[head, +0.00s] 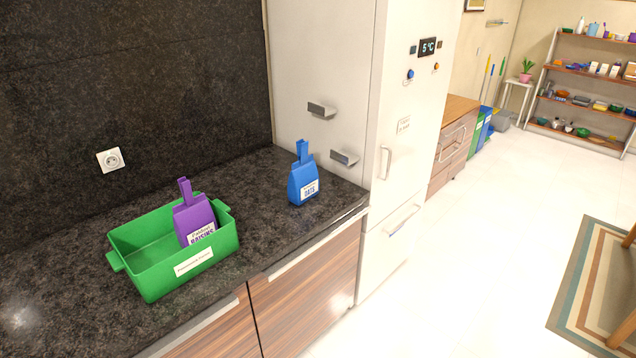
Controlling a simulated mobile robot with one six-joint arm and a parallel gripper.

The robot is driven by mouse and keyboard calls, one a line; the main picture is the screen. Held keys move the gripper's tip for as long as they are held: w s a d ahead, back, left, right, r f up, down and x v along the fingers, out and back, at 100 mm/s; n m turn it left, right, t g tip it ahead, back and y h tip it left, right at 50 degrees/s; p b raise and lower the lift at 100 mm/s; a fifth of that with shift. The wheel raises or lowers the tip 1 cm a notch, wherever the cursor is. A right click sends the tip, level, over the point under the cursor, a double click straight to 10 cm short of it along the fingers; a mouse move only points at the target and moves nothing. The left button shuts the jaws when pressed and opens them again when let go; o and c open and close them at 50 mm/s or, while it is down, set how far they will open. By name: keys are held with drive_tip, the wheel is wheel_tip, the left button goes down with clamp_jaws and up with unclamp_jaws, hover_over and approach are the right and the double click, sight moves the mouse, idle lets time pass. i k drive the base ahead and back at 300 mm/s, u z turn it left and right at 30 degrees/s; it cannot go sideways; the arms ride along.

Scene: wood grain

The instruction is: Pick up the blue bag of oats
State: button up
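The blue bag of oats (303,178) stands upright on the dark stone countertop (262,197), near the counter's right end. It has a pinched top and a white label on its front that reads like "oats". Nothing touches it, and the counter around it is clear. My gripper is not visible in the head view.
A green bin (150,273) stands on the counter to the left, with a purple bag of raisins (194,217) in it. A white fridge (405,130) rises beyond the counter's right end. Cabinet handles (343,158) jut out behind the oats.

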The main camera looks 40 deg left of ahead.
sight(303, 180)
drive_tip(key=u, duration=0.15)
drive_tip(key=i, duration=1.4)
drive_tip(key=u, duration=0.6)
drive_tip(key=i, duration=1.4)
drive_tip(key=u, duration=1.6)
drive_tip(key=i, duration=0.8)
drive_tip(key=u, duration=0.45)
